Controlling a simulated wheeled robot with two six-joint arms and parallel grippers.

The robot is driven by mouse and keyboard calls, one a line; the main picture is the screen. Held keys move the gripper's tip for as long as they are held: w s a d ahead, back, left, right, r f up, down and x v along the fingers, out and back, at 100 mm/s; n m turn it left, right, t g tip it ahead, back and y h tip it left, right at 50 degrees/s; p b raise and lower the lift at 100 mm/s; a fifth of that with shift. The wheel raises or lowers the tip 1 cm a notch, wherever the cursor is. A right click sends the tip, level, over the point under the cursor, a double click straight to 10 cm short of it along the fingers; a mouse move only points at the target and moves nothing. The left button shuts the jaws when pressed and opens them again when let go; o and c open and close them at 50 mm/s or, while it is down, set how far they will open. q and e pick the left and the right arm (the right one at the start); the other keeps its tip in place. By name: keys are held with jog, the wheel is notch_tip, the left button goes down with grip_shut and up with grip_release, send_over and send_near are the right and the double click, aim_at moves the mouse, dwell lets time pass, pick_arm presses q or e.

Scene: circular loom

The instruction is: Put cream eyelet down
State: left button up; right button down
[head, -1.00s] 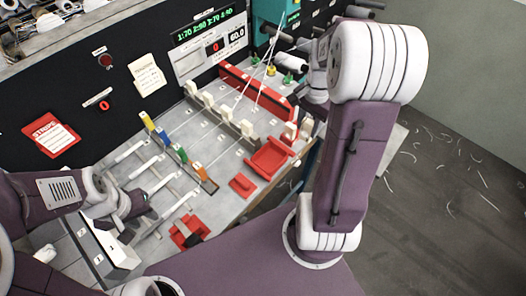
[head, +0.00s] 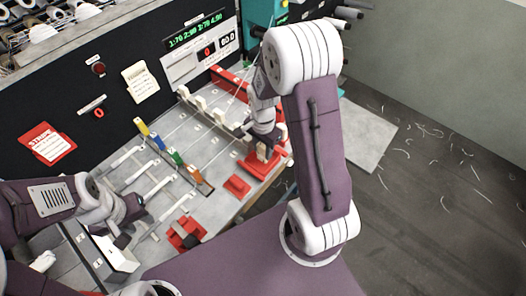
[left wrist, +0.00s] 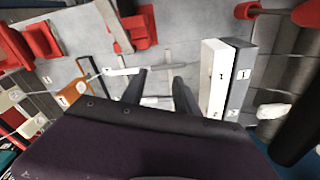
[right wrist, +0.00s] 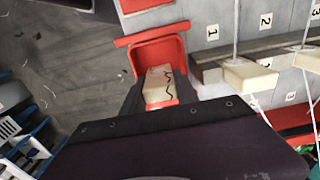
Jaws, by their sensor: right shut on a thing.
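The cream eyelet (right wrist: 158,84), a cream block with a black wavy line, is between the fingers of my right gripper (right wrist: 158,95) in the right wrist view. My right gripper is shut on it. The block is over or in the red tray (right wrist: 153,48); I cannot tell whether it touches the tray floor. In the head view my right gripper (head: 267,148) is at the red tray (head: 250,165), and the eyelet (head: 262,153) shows partly below the fingers. My left gripper (left wrist: 158,82) is open and empty above the grey table, near a white and grey block pair (left wrist: 214,76).
A rail with several cream eyelets (right wrist: 250,76) runs beside the tray. Pale threads rise from it. A small red block (head: 237,186) and a red holder (head: 186,234) lie nearer. Coloured tabs (head: 175,157) stand in a row. The floor (head: 430,200) is right of the table.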

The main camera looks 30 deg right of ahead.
notch_tip(320, 180, down, 2)
jog(key=shift+w+f, duration=0.1)
jog(key=shift+w, duration=0.05)
jog(key=shift+f, duration=0.2)
jog(key=c, duration=1.2)
grip_release()
